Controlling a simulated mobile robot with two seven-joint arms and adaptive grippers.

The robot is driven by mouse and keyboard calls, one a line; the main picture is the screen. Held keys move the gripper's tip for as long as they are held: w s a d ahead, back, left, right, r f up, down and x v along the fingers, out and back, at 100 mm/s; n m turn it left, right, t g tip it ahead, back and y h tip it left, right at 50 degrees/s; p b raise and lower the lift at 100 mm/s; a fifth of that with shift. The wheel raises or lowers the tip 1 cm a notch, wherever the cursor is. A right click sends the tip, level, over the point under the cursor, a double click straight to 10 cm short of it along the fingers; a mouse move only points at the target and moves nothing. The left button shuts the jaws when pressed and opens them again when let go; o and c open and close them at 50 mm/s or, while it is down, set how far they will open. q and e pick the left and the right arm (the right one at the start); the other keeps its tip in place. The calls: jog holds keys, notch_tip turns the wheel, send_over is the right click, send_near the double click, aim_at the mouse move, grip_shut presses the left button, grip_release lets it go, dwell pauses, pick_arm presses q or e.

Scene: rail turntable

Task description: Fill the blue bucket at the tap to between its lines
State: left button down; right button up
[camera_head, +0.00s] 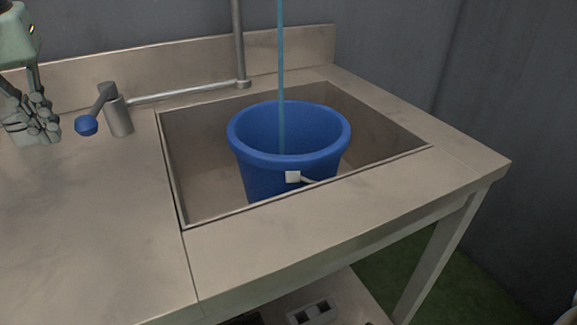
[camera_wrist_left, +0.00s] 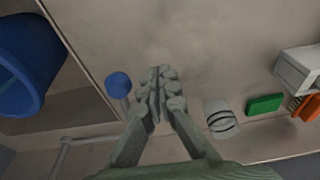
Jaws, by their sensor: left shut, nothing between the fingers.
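The blue bucket (camera_head: 262,178) stands upright in the sink basin (camera_head: 195,165). A thin blue stream of water (camera_head: 281,60) falls into it from above. The water level and the lines inside are not visible. The tap lever (camera_head: 105,98) with a blue knob (camera_head: 87,125) sits on a metal post (camera_head: 119,118) left of the basin. My left gripper (camera_head: 32,128) is shut and empty, left of the lever and apart from it. In the left wrist view its fingertips (camera_wrist_left: 160,75) are together, with the blue knob (camera_wrist_left: 118,85) beside them and the bucket (camera_wrist_left: 28,62) at the left. My right gripper is not in view.
A pipe (camera_head: 185,92) runs from the tap post to an upright pipe (camera_head: 238,45) behind the basin. In the left wrist view a white-grey cylinder (camera_wrist_left: 219,115), a green block (camera_wrist_left: 264,104) and an orange item (camera_wrist_left: 306,107) lie by the wall. The counter front (camera_head: 90,230) is clear.

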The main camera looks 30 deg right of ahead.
pick_arm(q)
jog(key=shift+d+p, duration=0.45)
jog(key=shift+d, duration=1.6)
jog(key=shift+a, duration=0.6)
notch_tip(320, 180, up, 7)
jog(key=p, duration=0.2)
send_over(76, 119)
jog(key=a, duration=0.1)
jog(key=shift+w+a, duration=0.1)
jog(key=shift+a, duration=0.05)
